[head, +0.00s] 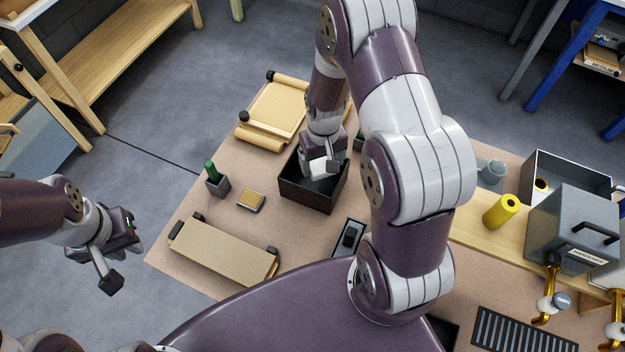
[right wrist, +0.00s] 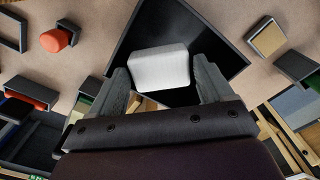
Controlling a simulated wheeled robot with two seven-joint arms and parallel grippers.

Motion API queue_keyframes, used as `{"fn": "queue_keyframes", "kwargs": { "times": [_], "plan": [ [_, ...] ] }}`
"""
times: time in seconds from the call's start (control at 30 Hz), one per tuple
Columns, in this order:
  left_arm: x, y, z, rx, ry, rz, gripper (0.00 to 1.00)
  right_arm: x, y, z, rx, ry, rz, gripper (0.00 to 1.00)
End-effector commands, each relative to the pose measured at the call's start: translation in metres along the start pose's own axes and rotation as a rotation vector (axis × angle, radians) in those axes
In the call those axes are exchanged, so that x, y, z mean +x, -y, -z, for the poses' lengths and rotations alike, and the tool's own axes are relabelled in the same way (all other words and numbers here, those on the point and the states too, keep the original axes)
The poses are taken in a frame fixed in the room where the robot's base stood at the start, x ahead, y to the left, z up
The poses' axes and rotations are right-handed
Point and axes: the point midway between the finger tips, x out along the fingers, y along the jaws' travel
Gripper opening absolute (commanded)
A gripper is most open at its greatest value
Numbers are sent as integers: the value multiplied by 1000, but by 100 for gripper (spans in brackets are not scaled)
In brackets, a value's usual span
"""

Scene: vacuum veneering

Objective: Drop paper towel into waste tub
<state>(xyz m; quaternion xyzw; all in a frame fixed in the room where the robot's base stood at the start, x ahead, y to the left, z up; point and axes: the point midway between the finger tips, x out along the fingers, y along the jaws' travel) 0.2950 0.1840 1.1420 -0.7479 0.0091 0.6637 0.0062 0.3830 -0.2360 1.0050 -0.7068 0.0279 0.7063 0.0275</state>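The white paper towel (right wrist: 160,68) sits between the two fingertips of my right gripper (right wrist: 162,78), filling nearly the whole gap. In the head view the towel (head: 323,168) shows at the tips of my right gripper (head: 320,164), over the mouth of the black square waste tub (head: 306,196). The tub's dark inside (right wrist: 215,50) lies behind the towel in the right wrist view. The tub's far side is partly hidden by my right arm. My left gripper (head: 124,264) is open and empty, off the left side of the table.
A flat tan board with black clamps (head: 222,251), a yellow-topped block (head: 251,201) and a dark cup with a green item (head: 217,182) stand left of the tub. A roller frame (head: 272,112) lies behind. A yellow roll (head: 502,211) and a grey box (head: 571,233) stand right.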

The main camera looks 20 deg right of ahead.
Motion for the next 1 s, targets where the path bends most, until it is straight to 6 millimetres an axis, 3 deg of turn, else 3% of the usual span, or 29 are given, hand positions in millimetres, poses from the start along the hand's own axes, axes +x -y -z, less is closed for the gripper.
{"fn": "queue_keyframes", "kwargs": {
  "times": [0.53,0.9,1.0],
  "plan": [
    [2,0,0,0,0,0,23,-7,0,1,0,-3,0,98],
    [19,0,-2,0,0,0,23,-99,0,1,0,-7,0,98],
    [20,0,-2,0,0,0,23,-116,0,0,0,-4,0,98]
  ]
}}
